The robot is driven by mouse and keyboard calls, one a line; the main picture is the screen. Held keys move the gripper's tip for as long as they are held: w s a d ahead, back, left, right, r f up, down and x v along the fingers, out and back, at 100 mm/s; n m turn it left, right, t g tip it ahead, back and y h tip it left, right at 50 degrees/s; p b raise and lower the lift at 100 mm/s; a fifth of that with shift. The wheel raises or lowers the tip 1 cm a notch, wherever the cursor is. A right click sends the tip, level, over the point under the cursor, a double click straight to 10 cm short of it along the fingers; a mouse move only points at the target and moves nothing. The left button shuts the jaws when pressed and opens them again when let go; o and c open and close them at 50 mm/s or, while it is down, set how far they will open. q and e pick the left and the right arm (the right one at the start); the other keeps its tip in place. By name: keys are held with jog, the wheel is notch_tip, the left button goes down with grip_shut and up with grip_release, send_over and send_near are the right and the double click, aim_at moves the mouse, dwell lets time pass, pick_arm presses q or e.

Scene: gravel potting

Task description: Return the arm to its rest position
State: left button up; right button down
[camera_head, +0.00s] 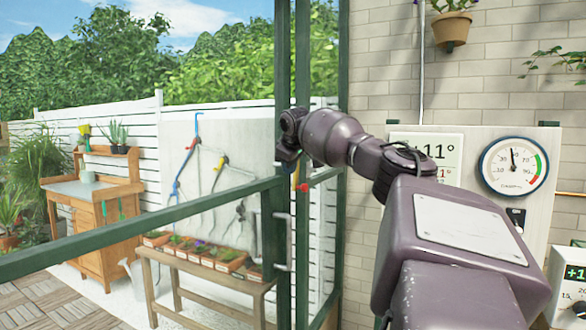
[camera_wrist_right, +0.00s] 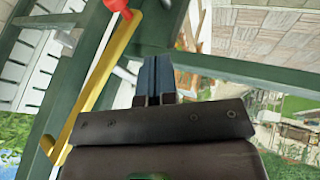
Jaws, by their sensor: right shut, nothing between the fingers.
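My right arm (camera_head: 440,220) reaches from the lower right of the head view toward the green frame post. My right gripper (camera_head: 286,155) is at its far end, in front of the post, seen small and dark. In the right wrist view the two fingers (camera_wrist_right: 155,78) are together, with nothing held between them. A yellow bar with a red end (camera_wrist_right: 103,70) runs beside the fingers there; whether it touches the gripper I cannot tell. My left gripper is not in view.
A green post (camera_head: 301,240) and a green rail (camera_head: 140,231) cross close to the right gripper. Beyond them are a wooden bench with planters (camera_head: 176,262) and a wooden potting table (camera_head: 95,190). A brick wall (camera_head: 380,60) with a round gauge (camera_head: 512,165) stands at the right.

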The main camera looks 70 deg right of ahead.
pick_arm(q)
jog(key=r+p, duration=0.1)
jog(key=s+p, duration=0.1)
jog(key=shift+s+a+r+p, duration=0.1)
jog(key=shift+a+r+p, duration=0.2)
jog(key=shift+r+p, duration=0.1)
pick_arm(e)
jog(key=v, duration=0.5)
jog(key=shift+w+a+r, duration=0.1)
jog(key=shift+a, duration=0.1)
